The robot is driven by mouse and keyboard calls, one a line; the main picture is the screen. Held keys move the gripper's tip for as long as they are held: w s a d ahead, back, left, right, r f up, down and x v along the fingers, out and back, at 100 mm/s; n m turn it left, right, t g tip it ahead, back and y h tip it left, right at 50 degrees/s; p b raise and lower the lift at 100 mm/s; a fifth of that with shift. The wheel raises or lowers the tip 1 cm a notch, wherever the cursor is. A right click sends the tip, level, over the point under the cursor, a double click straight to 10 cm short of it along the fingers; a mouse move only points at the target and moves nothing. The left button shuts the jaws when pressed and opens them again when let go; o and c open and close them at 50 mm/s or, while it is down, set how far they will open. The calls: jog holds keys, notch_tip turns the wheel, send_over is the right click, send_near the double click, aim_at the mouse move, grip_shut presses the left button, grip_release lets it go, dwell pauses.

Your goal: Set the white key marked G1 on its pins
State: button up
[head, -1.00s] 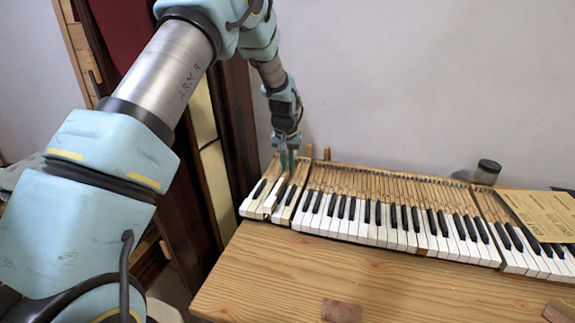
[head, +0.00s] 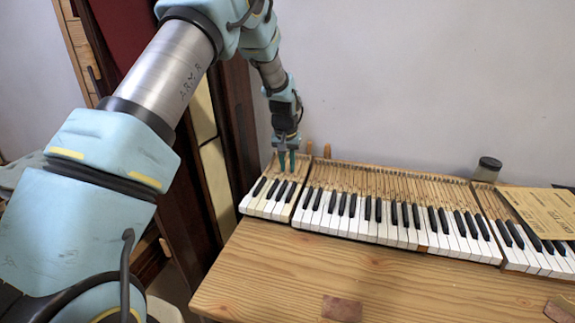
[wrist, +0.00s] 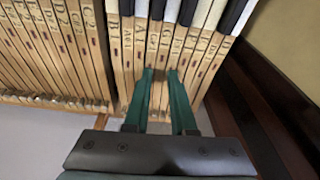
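The white key G1 (wrist: 163,46) lies in its place in the short left-hand key section, between its neighbours, with its mark visible in the wrist view. In the head view its section (head: 268,207) is in a level row; the single key is too small to pick out. My gripper (head: 287,171) is above the rear wooden part of these keys, pointing down. In the wrist view its two green fingertips (wrist: 161,73) stand apart over the G1 key stick, one to each side. They look open and clear of the key. The pins under the key are hidden.
The longer middle key section (head: 390,220) stands close on the right. A dark-lidded jar (head: 488,169) and a tan paper (head: 545,210) are at the right. A brown block (head: 341,309) lies on the table (head: 270,275). Dark upright panels stand left.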

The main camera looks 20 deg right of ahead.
dwell(0.4)
jog(key=shift+w+p+v, duration=0.2)
jog(key=shift+p+v, duration=0.4)
jog(key=shift+v, duration=0.5)
jog(key=shift+d, duration=0.15)
jog(key=o, duration=0.6)
jog(key=shift+c, duration=0.2)
jog(key=shift+r, duration=0.1)
jog(key=shift+w+d+p+v, duration=0.15)
jog(key=shift+p+v, duration=0.3)
jog(key=shift+v, duration=0.35)
jog(key=shift+w+d+p+v, duration=0.15)
jog(key=shift+p+v, duration=0.35)
jog(key=shift+v, duration=0.3)
jog(key=shift+w+p+v, duration=0.15)
jog(key=shift+p+v, duration=0.3)
jog(key=shift+v, duration=0.3)
jog(key=shift+r, duration=0.15)
